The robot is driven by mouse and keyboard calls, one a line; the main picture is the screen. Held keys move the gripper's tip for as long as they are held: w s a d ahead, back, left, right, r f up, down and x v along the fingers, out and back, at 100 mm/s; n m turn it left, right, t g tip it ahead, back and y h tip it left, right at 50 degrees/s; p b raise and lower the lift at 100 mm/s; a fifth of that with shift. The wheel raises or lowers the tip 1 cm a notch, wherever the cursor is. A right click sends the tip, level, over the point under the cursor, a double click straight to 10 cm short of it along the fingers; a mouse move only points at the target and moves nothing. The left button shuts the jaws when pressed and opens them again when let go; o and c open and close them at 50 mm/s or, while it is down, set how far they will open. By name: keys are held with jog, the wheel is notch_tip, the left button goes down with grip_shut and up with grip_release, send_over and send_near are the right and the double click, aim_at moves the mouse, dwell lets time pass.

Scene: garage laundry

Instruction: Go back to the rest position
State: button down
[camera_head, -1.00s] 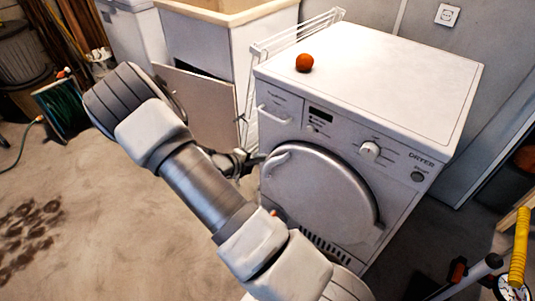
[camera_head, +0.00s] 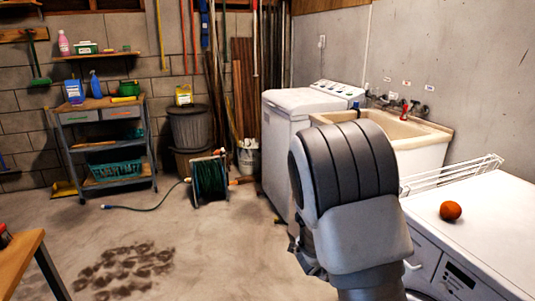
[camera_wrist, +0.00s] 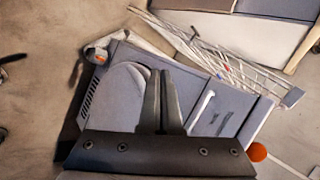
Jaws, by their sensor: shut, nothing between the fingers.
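My gripper (camera_wrist: 162,74) shows in the wrist view with its two dark fingers together and nothing between them. Beyond the fingers is the dryer's front (camera_wrist: 225,112), with its round door (camera_wrist: 122,95) partly behind them. I cannot tell the exact gap from the fingers to the dryer. In the head view my raised arm stands in front of the dryer (camera_head: 490,225) and hides much of its front. An orange ball (camera_head: 450,210) lies on the dryer top, and it also shows at the lower right of the wrist view (camera_wrist: 257,152).
A white wire rack (camera_head: 450,175) stands between the dryer and the sink (camera_head: 405,150). A white washer (camera_head: 300,110) is behind my arm. A green hose reel (camera_head: 209,178) and a shelf cart (camera_head: 105,145) stand at the back. The stained floor (camera_head: 180,250) at left is open.

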jog(key=s+a+r+n+t+y, duration=0.1)
jog(key=s+a+r+n+y, duration=0.35)
jog(key=r+n, duration=0.35)
jog(key=s+a+r+n+y, duration=0.3)
jog(key=a+r+n, duration=0.2)
jog(key=r, duration=0.5)
jog(key=s+d+r+n+g+h, duration=0.1)
jog(key=s+d+r+n, duration=0.15)
jog(key=s+n, duration=0.55)
jog(key=s+d+r+n+g+h, duration=0.1)
jog(key=s+d+r+n, duration=0.3)
jog(key=s, duration=0.9)
notch_tip(320, 180, up, 19)
jog(key=a+n+p, duration=0.1)
jog(key=a+p, duration=0.1)
jog(key=p, duration=1.8)
jog(key=shift+s, duration=0.15)
